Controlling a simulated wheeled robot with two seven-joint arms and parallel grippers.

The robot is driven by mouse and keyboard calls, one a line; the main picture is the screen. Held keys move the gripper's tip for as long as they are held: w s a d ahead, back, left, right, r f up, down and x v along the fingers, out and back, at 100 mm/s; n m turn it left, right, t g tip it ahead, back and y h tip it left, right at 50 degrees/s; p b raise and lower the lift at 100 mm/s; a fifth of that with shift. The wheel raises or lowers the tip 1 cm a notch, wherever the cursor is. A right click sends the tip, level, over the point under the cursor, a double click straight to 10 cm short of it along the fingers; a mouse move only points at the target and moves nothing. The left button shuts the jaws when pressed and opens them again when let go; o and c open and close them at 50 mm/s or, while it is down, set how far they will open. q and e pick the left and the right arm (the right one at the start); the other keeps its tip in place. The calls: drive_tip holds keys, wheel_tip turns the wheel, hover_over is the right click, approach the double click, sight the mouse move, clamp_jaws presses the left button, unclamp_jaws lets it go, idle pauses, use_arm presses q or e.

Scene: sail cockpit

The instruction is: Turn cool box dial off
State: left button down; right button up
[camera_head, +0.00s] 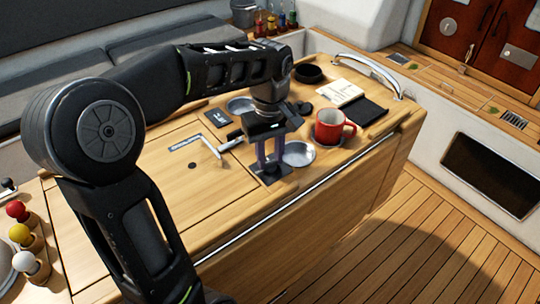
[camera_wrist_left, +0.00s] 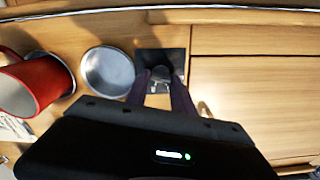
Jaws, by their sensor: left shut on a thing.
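The cool box dial (camera_wrist_left: 160,74) is a small dark knob on a black square plate (camera_wrist_left: 150,54) set into the wooden table top. In the head view the plate (camera_head: 271,178) sits near the table's front edge. My left gripper (camera_head: 269,170) points straight down over the plate and is shut on the dial. The wrist view shows its two fingers on either side of the knob. The dial's marking and setting cannot be read. My right gripper is not in view.
A round metal dish (camera_head: 299,153) lies close to the right of the plate. A red mug (camera_head: 330,127), a black notebook (camera_head: 363,112) and white papers (camera_head: 340,92) are farther right. A metal rail runs along the front edge.

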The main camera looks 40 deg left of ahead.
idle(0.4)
use_arm(q)
drive_tip(key=c, duration=1.1)
unclamp_jaws()
wheel_tip(320, 180, up, 6)
drive_tip(key=shift+f, duration=0.25)
wheel_tip(320, 180, up, 2)
drive_tip(key=shift+r+p, duration=0.25)
drive_tip(key=shift+p, duration=0.6)
drive_tip(key=shift+f, duration=0.1)
